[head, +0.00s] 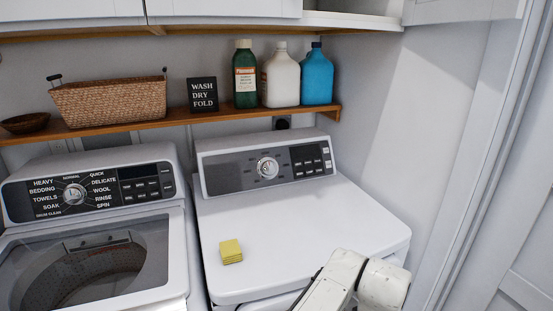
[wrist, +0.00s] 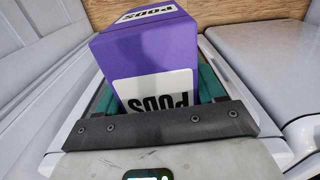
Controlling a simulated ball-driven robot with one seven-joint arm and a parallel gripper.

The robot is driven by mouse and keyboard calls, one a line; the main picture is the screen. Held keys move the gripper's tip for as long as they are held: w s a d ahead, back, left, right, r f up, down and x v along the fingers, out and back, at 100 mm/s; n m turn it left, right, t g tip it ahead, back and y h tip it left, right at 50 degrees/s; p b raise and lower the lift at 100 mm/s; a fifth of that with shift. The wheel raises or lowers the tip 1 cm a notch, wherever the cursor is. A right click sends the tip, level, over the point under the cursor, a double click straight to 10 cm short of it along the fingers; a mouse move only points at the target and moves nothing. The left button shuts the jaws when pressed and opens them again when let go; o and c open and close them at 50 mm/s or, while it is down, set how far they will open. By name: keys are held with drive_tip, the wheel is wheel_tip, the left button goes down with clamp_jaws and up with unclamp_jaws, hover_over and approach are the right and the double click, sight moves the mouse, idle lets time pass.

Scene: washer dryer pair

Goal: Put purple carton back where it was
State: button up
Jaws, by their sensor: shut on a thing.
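The purple carton (wrist: 150,55) has white labels reading PODS, which appear upside down in the wrist view. My gripper (wrist: 157,92) is shut on it, with teal finger pads at its two sides. The gripper's dark bar hides the carton's near lower edge. The carton and my gripper are outside the head view, where only a white part of my arm (head: 338,283) shows at the bottom, in front of the dryer.
The dryer top (head: 310,220) is mostly clear, with a yellow sponge (head: 231,252) near its front left. The washer (head: 90,250) stands at left. The wooden shelf (head: 170,122) holds a basket (head: 110,102), bowl (head: 25,123), sign (head: 202,94) and three bottles (head: 280,79). A wall (head: 400,130) bounds the right.

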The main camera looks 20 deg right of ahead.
drive_tip(key=a+f, duration=0.9)
drive_tip(key=f, duration=0.1)
drive_tip(key=shift+w+m, duration=0.25)
drive_tip(key=shift+m, duration=0.15)
drive_tip(key=shift+a, duration=0.4)
drive_tip(key=shift+d, duration=0.15)
